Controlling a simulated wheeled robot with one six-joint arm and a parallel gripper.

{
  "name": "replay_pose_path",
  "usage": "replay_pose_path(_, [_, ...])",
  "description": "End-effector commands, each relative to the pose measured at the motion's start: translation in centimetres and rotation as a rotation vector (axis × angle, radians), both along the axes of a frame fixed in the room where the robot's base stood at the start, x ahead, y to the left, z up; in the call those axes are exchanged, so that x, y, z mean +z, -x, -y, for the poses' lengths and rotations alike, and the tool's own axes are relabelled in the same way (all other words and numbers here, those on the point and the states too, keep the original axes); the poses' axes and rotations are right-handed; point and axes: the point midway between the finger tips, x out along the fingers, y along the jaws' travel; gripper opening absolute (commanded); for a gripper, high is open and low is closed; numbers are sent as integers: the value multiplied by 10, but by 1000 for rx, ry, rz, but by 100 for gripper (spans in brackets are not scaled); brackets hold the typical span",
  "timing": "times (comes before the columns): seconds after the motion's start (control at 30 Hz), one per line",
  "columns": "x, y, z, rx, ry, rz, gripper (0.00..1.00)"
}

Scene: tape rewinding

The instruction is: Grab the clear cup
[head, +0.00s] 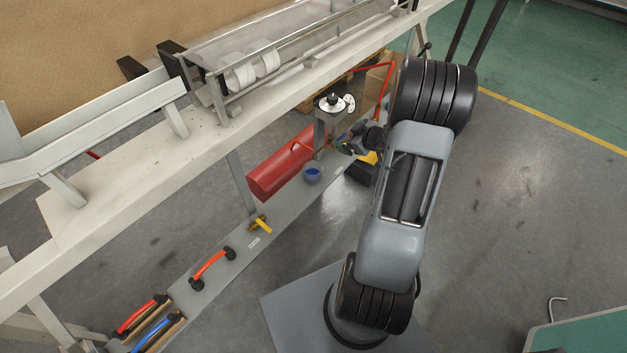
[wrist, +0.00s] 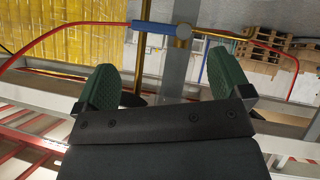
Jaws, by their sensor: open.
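A small cup (head: 312,175) with a grey-blue, partly see-through look and blue inside stands on the low grey shelf, beside the red cylinder. It is the only cup I can make out, and I cannot tell for sure that it is clear. My gripper (head: 350,146) is to the upper right of the cup in the head view, apart from it and partly hidden by my arm. In the wrist view my gripper (wrist: 168,85) shows two green pads spread wide with nothing held between them. The cup does not show in the wrist view.
A red cylinder (head: 287,167) lies by the cup. A grey post (head: 323,130) stands close by. A yellow-handled tool (head: 261,225) and an orange-handled tool (head: 212,266) lie along the shelf. The wrist view shows a blue sleeve on a red hose (wrist: 160,27) and pallets (wrist: 264,48).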

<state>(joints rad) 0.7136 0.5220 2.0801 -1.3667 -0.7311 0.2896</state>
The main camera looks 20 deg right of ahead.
Motion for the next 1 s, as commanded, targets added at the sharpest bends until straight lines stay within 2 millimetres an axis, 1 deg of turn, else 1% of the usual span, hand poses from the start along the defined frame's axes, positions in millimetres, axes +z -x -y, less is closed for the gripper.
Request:
replay_pose_path(0.03, [-25,7,-2,68,-57,11,96])
replay_pose_path(0.1, [-44,17,-9,166,-138,30,96])
replay_pose_path(0.2, [-63,34,-18,280,-246,45,96])
replay_pose_path(0.3, [-75,48,-25,360,-330,53,96])
replay_pose_path(0.4, [-81,57,-31,410,-384,56,96])
replay_pose_path(0.47, [-85,56,-36,428,-402,57,96])
replay_pose_path(0.53, [-89,52,-44,439,-414,57,96])
replay_pose_path(0.8, [-105,22,-77,441,-415,58,96])
replay_pose_path(1.0, [-110,10,-89,438,-414,59,96])
